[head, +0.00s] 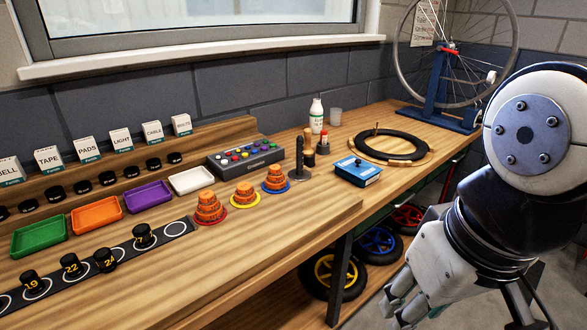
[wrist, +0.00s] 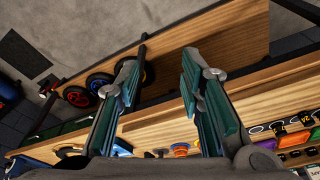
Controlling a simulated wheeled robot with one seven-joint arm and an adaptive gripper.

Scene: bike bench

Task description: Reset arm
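My arm (head: 528,125) shows at the right of the head view, folded beside the workbench. My gripper (head: 402,300) points down in front of the bench's near edge, partly cut off by the arm links. In the wrist view my gripper (wrist: 160,75) has its two green-padded fingers well apart, with nothing between them but the bench edge and floor behind. It is open, empty and touches nothing that I can see.
The bench (head: 290,240) holds green (head: 38,236), orange (head: 96,214), purple (head: 148,196) and white (head: 192,180) trays, orange cone stacks (head: 210,207), a button box (head: 246,161), a blue box (head: 357,171) and a tyre ring (head: 390,146). A wheel stand (head: 440,108) is behind. Wheels (head: 335,275) sit below.

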